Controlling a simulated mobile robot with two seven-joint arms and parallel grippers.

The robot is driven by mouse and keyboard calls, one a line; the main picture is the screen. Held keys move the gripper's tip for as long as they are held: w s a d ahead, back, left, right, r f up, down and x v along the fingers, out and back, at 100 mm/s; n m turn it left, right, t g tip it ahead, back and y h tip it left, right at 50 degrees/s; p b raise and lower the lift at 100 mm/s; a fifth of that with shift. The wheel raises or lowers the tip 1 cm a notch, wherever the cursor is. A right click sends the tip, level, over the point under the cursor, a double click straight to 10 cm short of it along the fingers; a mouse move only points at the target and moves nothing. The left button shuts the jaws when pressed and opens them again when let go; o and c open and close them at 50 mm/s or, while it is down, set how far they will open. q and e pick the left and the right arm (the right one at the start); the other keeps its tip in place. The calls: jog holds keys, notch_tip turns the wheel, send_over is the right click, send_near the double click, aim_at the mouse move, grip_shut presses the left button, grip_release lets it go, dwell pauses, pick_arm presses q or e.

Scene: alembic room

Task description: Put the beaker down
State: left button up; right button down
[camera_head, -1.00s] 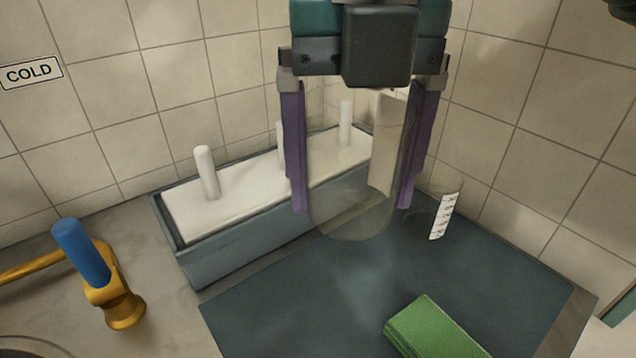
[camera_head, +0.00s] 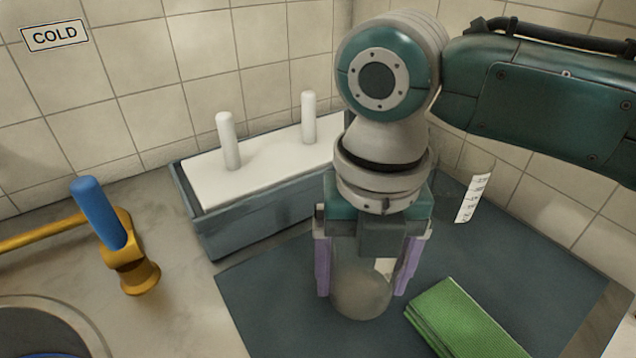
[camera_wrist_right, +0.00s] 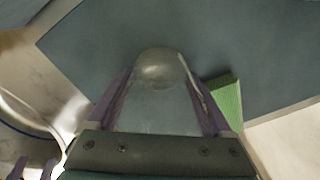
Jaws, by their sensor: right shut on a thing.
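My right gripper (camera_head: 362,285) is shut on a clear glass beaker (camera_head: 362,300), with a purple finger on either side. The beaker is upright over the dark mat (camera_head: 275,300), left of the green folded cloth (camera_head: 460,318). I cannot tell whether its base touches the mat. In the right wrist view the beaker (camera_wrist_right: 158,75) sits between the fingers (camera_wrist_right: 158,100), with the mat (camera_wrist_right: 240,45) beyond. My left gripper appears only in the right wrist view, as two small purple fingers (camera_wrist_right: 34,168) standing apart at the lower left corner.
Another clear beaker with a white scale (camera_head: 474,198) stands at the mat's back right, partly behind my arm. A grey trough with white pegs (camera_head: 265,215) stands behind. A brass tap with a blue handle (camera_head: 130,265) and a sink (camera_head: 45,325) are left. The mat's front left is bare.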

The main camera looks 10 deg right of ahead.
jog(key=shift+f, duration=0.2)
grip_release()
jog(key=shift+r, duration=0.2)
jog(key=shift+r, duration=0.35)
notch_tip(320, 180, up, 12)
jog(key=p, duration=0.2)
jog(key=shift+f, duration=0.25)
